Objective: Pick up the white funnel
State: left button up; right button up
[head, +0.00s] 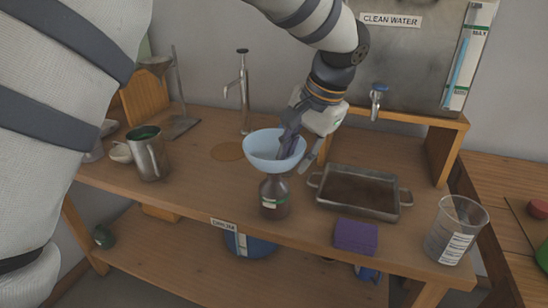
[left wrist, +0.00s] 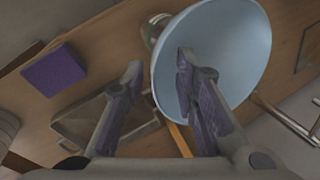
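The white funnel (head: 262,146), pale bluish in this light, sits wide end up in the mouth of a dark brown bottle (head: 274,196) near the table's front edge. My left gripper (head: 298,156) is at the funnel's right side, with one finger inside the bowl and the other outside it. In the left wrist view, the funnel (left wrist: 235,45) fills the upper right. Its rim passes between the spread fingers of the left gripper (left wrist: 158,68), with a visible gap on the outer side. The funnel's stem is hidden. My right gripper is not in view.
A metal tray (head: 358,192) lies right of the bottle, with a purple block (head: 356,236) in front and a clear beaker (head: 456,230) farther right. A metal mug (head: 148,154) stands left. A tap (head: 244,90) rises behind, and a tank tap (head: 377,98) hangs behind the tray.

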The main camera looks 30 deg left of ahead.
pick_arm(q)
grip_shut()
